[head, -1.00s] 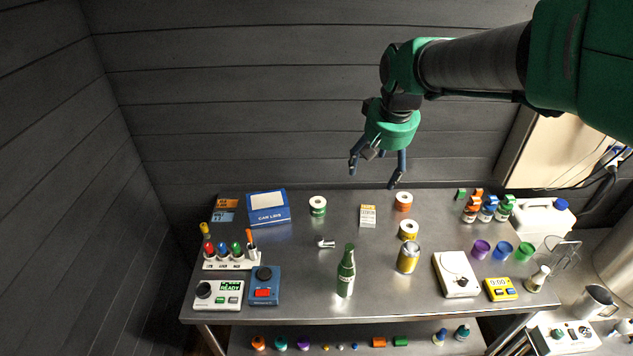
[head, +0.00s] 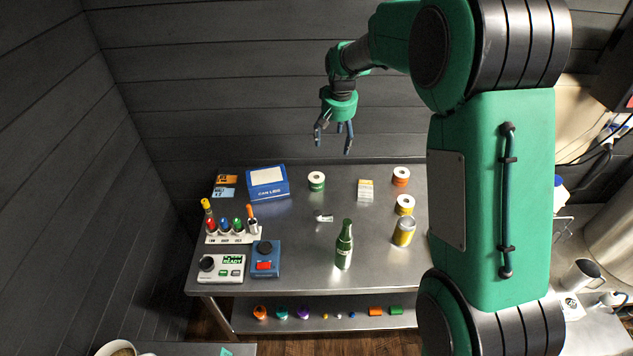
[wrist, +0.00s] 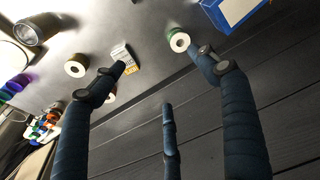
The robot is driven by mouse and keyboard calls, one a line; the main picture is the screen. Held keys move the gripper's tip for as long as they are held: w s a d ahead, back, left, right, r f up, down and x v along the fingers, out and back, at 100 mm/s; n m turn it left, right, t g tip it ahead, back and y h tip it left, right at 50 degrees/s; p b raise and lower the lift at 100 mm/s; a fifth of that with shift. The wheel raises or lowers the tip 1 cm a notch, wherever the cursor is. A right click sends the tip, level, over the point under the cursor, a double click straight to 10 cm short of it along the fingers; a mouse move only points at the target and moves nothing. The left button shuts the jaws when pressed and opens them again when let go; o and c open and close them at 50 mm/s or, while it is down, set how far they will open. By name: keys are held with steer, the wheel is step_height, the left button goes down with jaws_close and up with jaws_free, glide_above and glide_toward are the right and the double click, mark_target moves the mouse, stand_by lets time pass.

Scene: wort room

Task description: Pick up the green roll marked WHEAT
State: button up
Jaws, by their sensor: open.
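The green roll (head: 316,183), a green-banded roll with a white top and a dark centre hole, stands upright at the back of the steel table, right of the blue box. Its marking is too small to read. The same roll shows in the wrist view (wrist: 179,41), beside the tip of one finger. My gripper (head: 333,148) is open and empty, fingers pointing down, above and slightly right of the roll. In the wrist view my gripper's fingers (wrist: 165,75) are spread wide, apart from one another.
A blue CAN LIDS box (head: 268,190) stands left of the roll. A small carton (head: 365,192), an orange roll (head: 401,177) and a yellow roll (head: 404,206) stand to its right. A green bottle (head: 344,246) and a can (head: 403,232) are nearer the front. My arm hides the table's right part.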

steer(key=p, duration=0.2)
glide_above(317, 177)
steer(key=s, duration=0.2)
step_height(317, 177, down, 15)
steer(key=shift+w+g, duration=0.1)
steer(key=shift+g, duration=0.3)
steer(key=shift+d+f, duration=0.1)
steer(key=shift+f, duration=0.05)
steer(key=shift+w+f, duration=0.2)
steer(key=shift+f, duration=1.2)
steer(key=shift+w+f, duration=0.15)
steer(key=shift+f, duration=1.2)
steer(key=shift+w+f, duration=0.2)
steer(key=shift+f, duration=1.2)
steer(key=shift+f, duration=0.1)
steer(key=shift+w+a+f, duration=0.1)
steer(key=shift+w+f, duration=0.1)
steer(key=shift+f, duration=1.05)
steer(key=shift+w+a+f, duration=0.1)
steer(key=shift+w+f, duration=0.05)
steer(key=shift+f, duration=1.1)
steer(key=c, duration=1.3)
